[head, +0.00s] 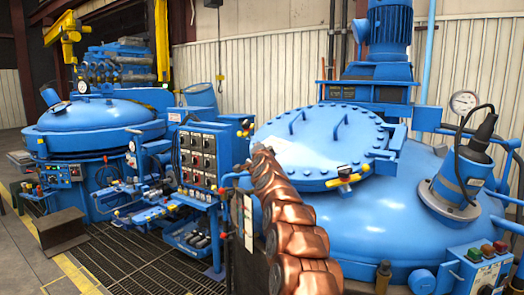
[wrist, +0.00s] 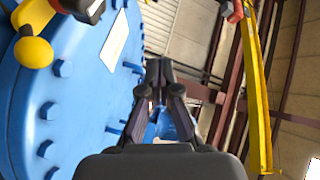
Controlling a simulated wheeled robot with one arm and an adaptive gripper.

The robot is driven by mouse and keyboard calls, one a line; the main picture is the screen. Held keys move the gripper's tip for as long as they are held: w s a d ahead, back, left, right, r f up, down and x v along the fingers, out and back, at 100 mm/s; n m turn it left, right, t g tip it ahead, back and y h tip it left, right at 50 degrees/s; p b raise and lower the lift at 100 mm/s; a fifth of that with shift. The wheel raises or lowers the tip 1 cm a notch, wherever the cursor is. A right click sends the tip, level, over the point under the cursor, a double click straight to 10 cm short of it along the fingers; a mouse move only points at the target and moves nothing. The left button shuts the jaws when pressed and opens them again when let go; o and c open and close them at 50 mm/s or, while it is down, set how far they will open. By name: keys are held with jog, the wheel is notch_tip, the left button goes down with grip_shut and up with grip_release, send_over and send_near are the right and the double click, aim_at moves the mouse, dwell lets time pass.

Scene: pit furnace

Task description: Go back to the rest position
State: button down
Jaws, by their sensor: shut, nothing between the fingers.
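My gripper (wrist: 160,72) shows in the wrist view with its two dark fingers together and nothing between them. It is beside the blue bolted lid (wrist: 60,95), which fills the left of that view tilted on its side. In the head view my copper-coloured arm rises from the bottom middle, and its far end is in front of the left edge of the round lid (head: 325,145) of the right furnace vessel. I cannot make out the fingers there.
A control panel (head: 203,157) with several knobs stands just left of my arm. A second blue vessel (head: 95,118) is further left. A yellow-handled clamp (head: 343,178) sits on the lid's front edge. A motor (head: 390,35) rises behind. Grated floor (head: 140,262) is open at lower left.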

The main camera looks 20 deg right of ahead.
jog(key=s+a+f+n+g+y, duration=0.35)
jog(key=s+a+n+y, duration=0.2)
jog(key=s+a, duration=0.6)
jog(key=s+a+f+n+g, duration=0.2)
jog(key=s+a+f+g, duration=0.15)
jog(key=s, duration=0.35)
jog(key=s+a+f+n+g, duration=0.2)
jog(key=s+f, duration=0.2)
jog(key=s, duration=0.4)
jog(key=s+d+f+n+g, duration=0.1)
jog(key=s+f+g, duration=0.3)
jog(key=s, duration=1.2)
jog(key=s+d+f+n+g+h, duration=0.1)
jog(key=s+f, duration=0.6)
jog(key=s, duration=1)
jog(key=s+d+f+n+g+h, duration=0.1)
jog(key=s+d+f+n+g, duration=0.2)
jog(key=s, duration=1.3)
notch_tip(320, 180, down, 2)
jog(key=d+g, duration=0.1)
jog(key=g, duration=0.2)
jog(key=shift+s+d+f+g, duration=0.15)
jog(key=shift+s+g, duration=0.05)
jog(key=shift+g, duration=0.1)
jog(key=shift+w+h, duration=0.15)
jog(key=shift+h, duration=0.1)
